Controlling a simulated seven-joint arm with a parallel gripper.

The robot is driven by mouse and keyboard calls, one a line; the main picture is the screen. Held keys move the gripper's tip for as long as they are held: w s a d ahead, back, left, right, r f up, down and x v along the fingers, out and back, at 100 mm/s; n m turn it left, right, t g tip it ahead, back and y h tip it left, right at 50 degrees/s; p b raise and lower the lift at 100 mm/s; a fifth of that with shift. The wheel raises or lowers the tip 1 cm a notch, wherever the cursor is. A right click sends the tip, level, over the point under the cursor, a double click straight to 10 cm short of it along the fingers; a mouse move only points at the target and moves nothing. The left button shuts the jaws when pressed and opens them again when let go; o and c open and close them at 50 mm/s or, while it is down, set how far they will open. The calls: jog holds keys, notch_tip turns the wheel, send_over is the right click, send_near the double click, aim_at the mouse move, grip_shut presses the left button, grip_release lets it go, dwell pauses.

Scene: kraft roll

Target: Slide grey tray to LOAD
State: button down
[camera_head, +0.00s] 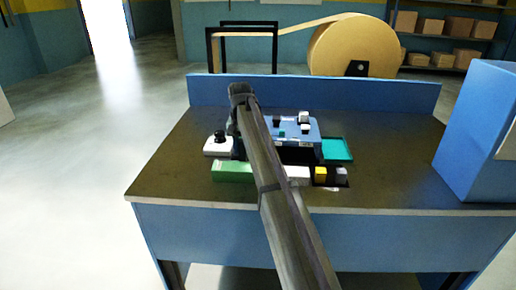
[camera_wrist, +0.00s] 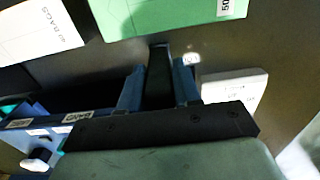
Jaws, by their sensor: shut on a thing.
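My gripper (camera_wrist: 158,85) points down at the left end of the blue machine (camera_head: 289,129). In the wrist view it is shut on a narrow dark grey piece (camera_wrist: 159,68), which I take for part of the grey tray. Most of the tray is hidden by the gripper. In the head view my arm covers the tray and the machine's left part. A label reading BAND shows on the machine in the wrist view (camera_wrist: 76,116). I cannot read a LOAD label.
A white box with a black knob (camera_head: 216,147) stands left of the machine. A green box (camera_head: 233,171), white box (camera_head: 298,176) and yellow block (camera_head: 320,174) stand in front. A teal tray (camera_head: 338,150) lies right. A blue cabinet (camera_head: 482,135) borders the bench's right side.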

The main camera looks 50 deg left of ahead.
jog(key=shift+s+a, duration=0.25)
jog(key=shift+a, duration=0.05)
jog(key=c, duration=0.9)
grip_release()
notch_tip(320, 180, up, 14)
jog(key=shift+f, duration=0.1)
jog(key=shift+w+d, duration=0.1)
